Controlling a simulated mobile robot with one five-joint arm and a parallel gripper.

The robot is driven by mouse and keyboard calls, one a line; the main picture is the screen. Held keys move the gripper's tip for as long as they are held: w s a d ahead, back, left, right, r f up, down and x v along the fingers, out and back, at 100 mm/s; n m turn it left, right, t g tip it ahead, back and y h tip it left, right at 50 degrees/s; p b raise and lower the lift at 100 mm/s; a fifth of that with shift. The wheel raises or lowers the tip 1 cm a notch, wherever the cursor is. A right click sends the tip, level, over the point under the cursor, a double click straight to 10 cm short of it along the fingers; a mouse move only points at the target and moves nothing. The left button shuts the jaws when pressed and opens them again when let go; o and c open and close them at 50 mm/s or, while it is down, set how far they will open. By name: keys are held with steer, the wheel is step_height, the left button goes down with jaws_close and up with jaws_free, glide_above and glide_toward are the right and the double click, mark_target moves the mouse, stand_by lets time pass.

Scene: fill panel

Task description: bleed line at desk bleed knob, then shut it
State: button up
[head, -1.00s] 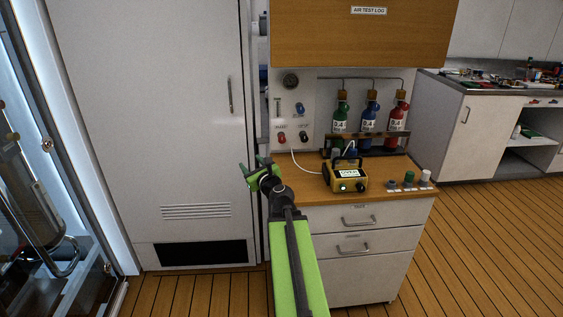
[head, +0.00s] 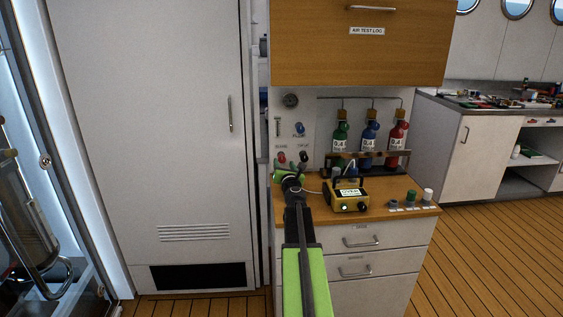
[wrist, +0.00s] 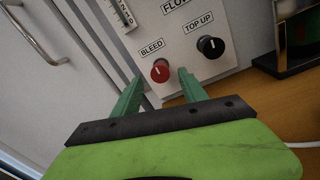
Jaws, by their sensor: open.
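The red bleed knob (wrist: 160,71) sits on the white panel under a BLEED label, with a white pointer mark on its face. In the head view the red knob (head: 282,157) shows just above my gripper. My gripper (wrist: 157,75) is open in the wrist view, with its green fingers on either side below the knob and nothing between them. I cannot tell whether a finger touches the knob. In the head view my gripper (head: 284,171) is in front of the lower panel. The black top up knob (wrist: 210,46) is right of the bleed knob.
A yellow meter (head: 349,196) stands on the wooden desk (head: 380,211). A rack holds green, blue and red bottles (head: 370,140) behind it. Small capped items (head: 411,198) line the right edge. A white cabinet door (head: 160,130) is at left.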

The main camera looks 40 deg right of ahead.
mark_target(282, 159)
steer(key=x, duration=0.4)
steer(key=shift+w+d, duration=0.2)
steer(key=shift+w, duration=0.1)
